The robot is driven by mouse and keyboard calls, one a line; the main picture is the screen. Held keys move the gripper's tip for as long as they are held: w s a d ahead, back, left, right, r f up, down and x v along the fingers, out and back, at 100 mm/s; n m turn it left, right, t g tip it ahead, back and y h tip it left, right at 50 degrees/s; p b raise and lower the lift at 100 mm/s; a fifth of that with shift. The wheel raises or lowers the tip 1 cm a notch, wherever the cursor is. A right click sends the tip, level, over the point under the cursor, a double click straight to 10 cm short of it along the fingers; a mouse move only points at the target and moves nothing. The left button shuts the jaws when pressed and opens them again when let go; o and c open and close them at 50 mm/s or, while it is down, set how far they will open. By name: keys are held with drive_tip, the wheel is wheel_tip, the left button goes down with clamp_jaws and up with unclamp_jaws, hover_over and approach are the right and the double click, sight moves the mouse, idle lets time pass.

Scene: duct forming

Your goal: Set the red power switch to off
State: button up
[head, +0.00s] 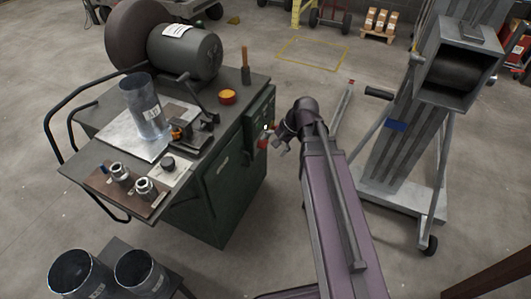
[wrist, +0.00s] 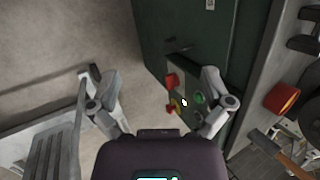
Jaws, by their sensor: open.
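The control panel (head: 261,122) is on the right side of the dark green cabinet, and it also shows in the wrist view (wrist: 187,92). In the wrist view a red control (wrist: 171,80) sits nearest its upper left edge. A second red control (wrist: 170,109) with yellow beside it is lower; I cannot tell surely which is the power switch or its position. In the head view a red part (head: 262,143) shows just left of my gripper (head: 281,143). In the wrist view my gripper (wrist: 160,78) is open and empty, its fingers spread before the panel.
A green button (wrist: 199,97) is on the panel. The cabinet top holds a motor (head: 190,52), an orange-red round knob (head: 227,97) and a metal duct piece (head: 146,106). A wheeled lift stand (head: 400,150) is right of my arm. Open floor lies between.

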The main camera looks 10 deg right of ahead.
drive_tip(key=w+d+f+m+t+y+b, duration=0.3)
drive_tip(key=w+f+m+y+b, duration=0.35)
drive_tip(key=f+b, duration=0.9)
drive_tip(key=m+t+y+b, duration=0.3)
drive_tip(key=m+t+b, duration=0.55)
drive_tip(key=b, duration=1.35)
approach(266, 144)
drive_tip(key=s+d+r+m+g, duration=0.1)
drive_tip(key=d+m+g, duration=0.1)
drive_tip(key=d+g, duration=0.1)
drive_tip(key=shift+d+r+m+t+h, duration=0.15)
drive_tip(key=shift+m+t+h, duration=0.1)
drive_tip(key=shift+m, duration=0.05)
drive_tip(key=shift+w, duration=0.15)
drive_tip(key=shift+x, duration=6.9)
drive_tip(key=c, duration=1)
